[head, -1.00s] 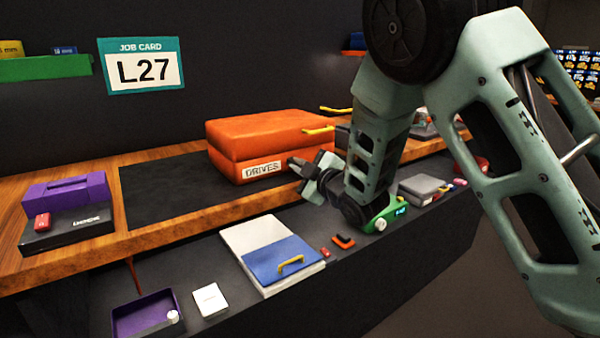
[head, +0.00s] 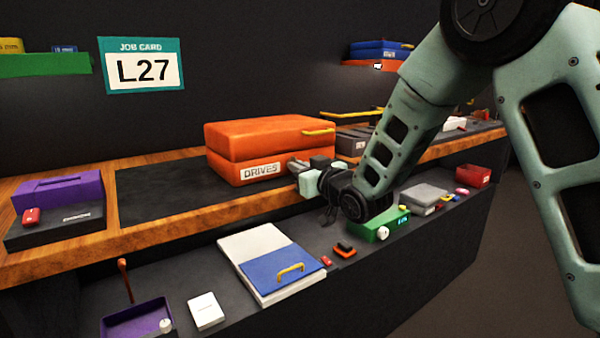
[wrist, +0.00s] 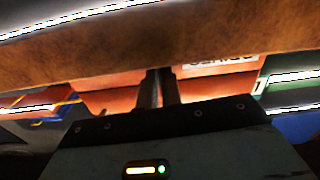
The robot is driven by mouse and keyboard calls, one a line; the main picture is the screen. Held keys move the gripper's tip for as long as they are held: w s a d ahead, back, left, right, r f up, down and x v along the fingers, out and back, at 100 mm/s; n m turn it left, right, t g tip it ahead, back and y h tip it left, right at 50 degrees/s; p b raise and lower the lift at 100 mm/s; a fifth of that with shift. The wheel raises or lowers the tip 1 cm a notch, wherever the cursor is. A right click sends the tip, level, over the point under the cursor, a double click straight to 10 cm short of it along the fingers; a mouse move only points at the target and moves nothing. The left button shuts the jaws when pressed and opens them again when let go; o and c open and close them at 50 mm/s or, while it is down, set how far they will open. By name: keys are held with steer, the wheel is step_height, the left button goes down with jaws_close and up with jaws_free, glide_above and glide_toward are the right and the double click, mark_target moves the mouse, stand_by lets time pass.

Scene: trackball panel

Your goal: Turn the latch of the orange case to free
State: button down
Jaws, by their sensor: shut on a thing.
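The orange case (head: 270,137), labelled DRIVES, lies closed on the dark mat of the bench, with a yellow handle (head: 318,131) near its lid's right end. My gripper (head: 294,164) is at the case's front right corner, fingers pointing at it. In the wrist view the two fingers (wrist: 160,88) are close together in front of the orange case (wrist: 112,101). The latch cannot be made out; the fingers and gripper body cover that part. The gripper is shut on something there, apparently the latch.
A green box (head: 372,232) with a white knob sits on the lower shelf below my wrist. A white-and-blue case (head: 262,240) lies left of it. A purple case (head: 60,190) stands at far left. The mat left of the orange case is clear.

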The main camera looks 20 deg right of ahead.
steer(key=shift+f+m, duration=0.15)
steer(key=shift+m, duration=0.35)
steer(key=c, duration=1.9)
jaws_free()
steer(key=shift+b+v, duration=5.45)
steer(key=shift+v, duration=3.3)
